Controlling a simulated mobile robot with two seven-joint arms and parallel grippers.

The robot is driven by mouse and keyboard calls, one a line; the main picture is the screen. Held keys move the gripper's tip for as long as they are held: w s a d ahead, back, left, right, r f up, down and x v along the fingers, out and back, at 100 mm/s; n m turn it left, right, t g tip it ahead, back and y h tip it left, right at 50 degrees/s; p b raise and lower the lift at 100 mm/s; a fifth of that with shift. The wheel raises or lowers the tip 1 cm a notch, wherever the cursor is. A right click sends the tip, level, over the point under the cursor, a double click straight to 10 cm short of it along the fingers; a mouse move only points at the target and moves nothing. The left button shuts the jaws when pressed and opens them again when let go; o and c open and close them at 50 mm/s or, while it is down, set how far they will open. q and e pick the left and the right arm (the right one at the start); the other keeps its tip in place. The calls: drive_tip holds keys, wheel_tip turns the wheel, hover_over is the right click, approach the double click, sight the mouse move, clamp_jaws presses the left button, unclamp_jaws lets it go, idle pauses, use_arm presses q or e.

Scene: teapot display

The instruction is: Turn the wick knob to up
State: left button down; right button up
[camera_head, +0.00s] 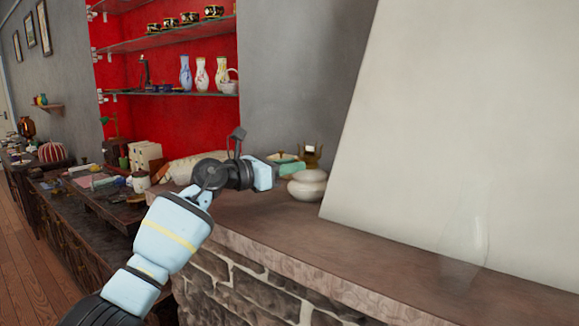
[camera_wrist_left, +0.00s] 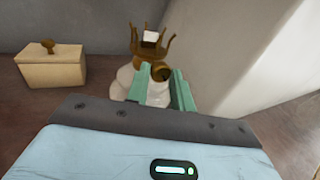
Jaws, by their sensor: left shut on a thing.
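The oil lamp has a round white base (camera_head: 307,186) and a brass burner (camera_head: 311,154) with pronged top, upright on the stone ledge. In the left wrist view the burner (camera_wrist_left: 150,42) and white base (camera_wrist_left: 125,80) show just beyond my fingers. The brass wick knob (camera_wrist_left: 162,73) sticks out from the burner's side toward my gripper. My left gripper (camera_wrist_left: 161,76) has its green fingers on either side of the knob, shut on it. In the head view my left gripper (camera_head: 290,168) reaches the lamp from the left; the knob is too small to tell there. My right gripper is not in view.
A clear glass chimney (camera_head: 466,240) stands on the ledge (camera_head: 390,285) to the right. A pale slanted wall (camera_head: 460,120) rises behind the lamp. A cream box with a knobbed lid (camera_wrist_left: 52,68) sits left of the lamp. Shelves with vases (camera_head: 202,75) are at the back left.

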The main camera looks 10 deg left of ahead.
use_arm(q)
drive_tip(key=shift+m, duration=0.3)
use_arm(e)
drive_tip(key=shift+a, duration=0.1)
use_arm(q)
drive_tip(key=shift+a+r+m+g+y, duration=0.1)
drive_tip(key=shift+m+g+y, duration=0.2)
drive_tip(key=shift+m+y, duration=0.35)
drive_tip(key=shift+s+d+r+m+t+y+p, duration=0.25)
drive_tip(key=shift+m+y+p, duration=0.4)
drive_tip(key=shift+m+y, duration=1.45)
drive_tip(key=shift+w+d+r+m+t+y+p, duration=0.1)
drive_tip(key=shift+d+m+t+y+p, duration=0.5)
drive_tip(key=shift+m, duration=2.65)
drive_tip(key=shift+s+a+r+m+t+y+p, duration=0.15)
drive_tip(key=shift+m+y+p, duration=0.6)
drive_tip(key=shift+m+y, duration=1.55)
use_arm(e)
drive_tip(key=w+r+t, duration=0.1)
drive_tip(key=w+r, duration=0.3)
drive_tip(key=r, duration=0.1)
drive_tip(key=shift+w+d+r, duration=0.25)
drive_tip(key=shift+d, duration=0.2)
use_arm(q)
drive_tip(key=shift+m+h, duration=0.35)
drive_tip(key=shift+m, duration=0.15)
drive_tip(key=c, duration=1.2)
unclamp_jaws()
drive_tip(key=shift+f, duration=0.1)
drive_tip(key=shift+s, duration=0.1)
